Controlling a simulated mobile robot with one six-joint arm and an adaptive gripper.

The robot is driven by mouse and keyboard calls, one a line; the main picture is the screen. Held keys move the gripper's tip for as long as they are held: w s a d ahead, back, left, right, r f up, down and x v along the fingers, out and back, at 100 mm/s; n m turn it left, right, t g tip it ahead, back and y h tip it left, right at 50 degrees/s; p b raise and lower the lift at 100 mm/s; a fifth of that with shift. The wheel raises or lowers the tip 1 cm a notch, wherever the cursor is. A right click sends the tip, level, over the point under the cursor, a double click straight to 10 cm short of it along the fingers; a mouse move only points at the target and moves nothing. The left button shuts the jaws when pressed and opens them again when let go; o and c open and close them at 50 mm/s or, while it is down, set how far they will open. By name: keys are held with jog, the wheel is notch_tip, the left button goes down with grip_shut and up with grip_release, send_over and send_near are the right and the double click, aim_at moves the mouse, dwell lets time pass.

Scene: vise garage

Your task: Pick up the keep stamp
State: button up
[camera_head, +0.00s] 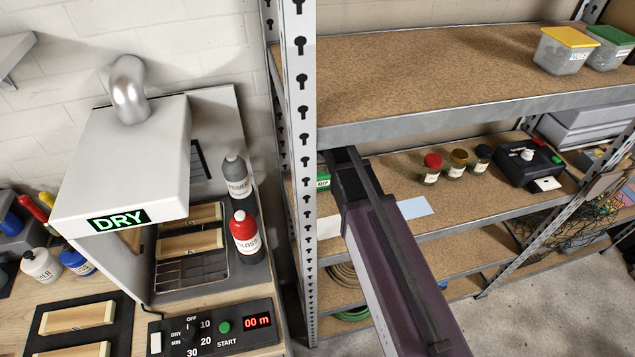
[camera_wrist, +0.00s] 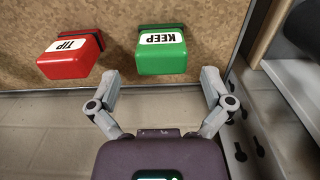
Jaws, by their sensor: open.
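The keep stamp (camera_wrist: 160,58) is a green block with a white KEEP label, upside down in the wrist view. It sits at the front of a brown shelf board. In the head view a small green part of it with its label (camera_head: 323,182) shows beside the shelf post, and my arm hides what is behind. My gripper (camera_wrist: 160,74) is open, with one finger at either side of the stamp's near end. No contact shows. A red tip stamp (camera_wrist: 72,58) stands left of the keep stamp in the wrist view.
A perforated metal post (camera_head: 300,170) stands close beside the keep stamp. The upper shelf (camera_head: 430,75) overhangs. Several small jars (camera_head: 458,163) and a black box (camera_head: 528,165) stand farther right on the stamp's shelf. A drying station (camera_head: 130,165) is left.

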aim_at(322, 174)
jog(key=shift+a+f+b, duration=0.1)
jog(key=shift+f+b, duration=2.5)
jog(key=c, duration=1)
